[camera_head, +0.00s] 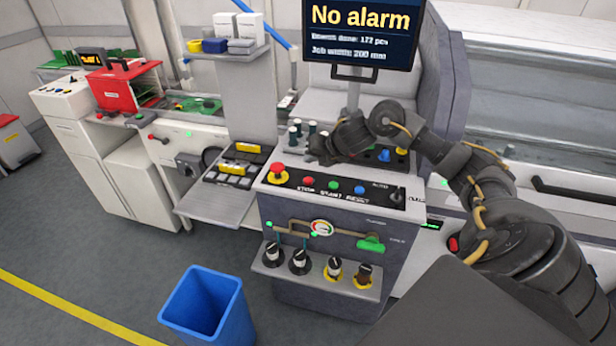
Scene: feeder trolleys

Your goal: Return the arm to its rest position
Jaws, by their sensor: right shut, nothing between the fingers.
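My right arm (460,165) reaches in from the right and is bent over the machine's control console. My right gripper (318,150) is at the back left of the console, above the sloped button panel (330,188). It is shut and empty. The panel carries a red emergency button on yellow (277,172) and a row of red, green and blue buttons. My left gripper is not in view.
A monitor (360,32) reading "No alarm" stands on a post behind my arm. A shelf with several knobs (318,280) juts from the console front. A blue bin (207,305) stands on the floor at front left. The floor left of it is clear.

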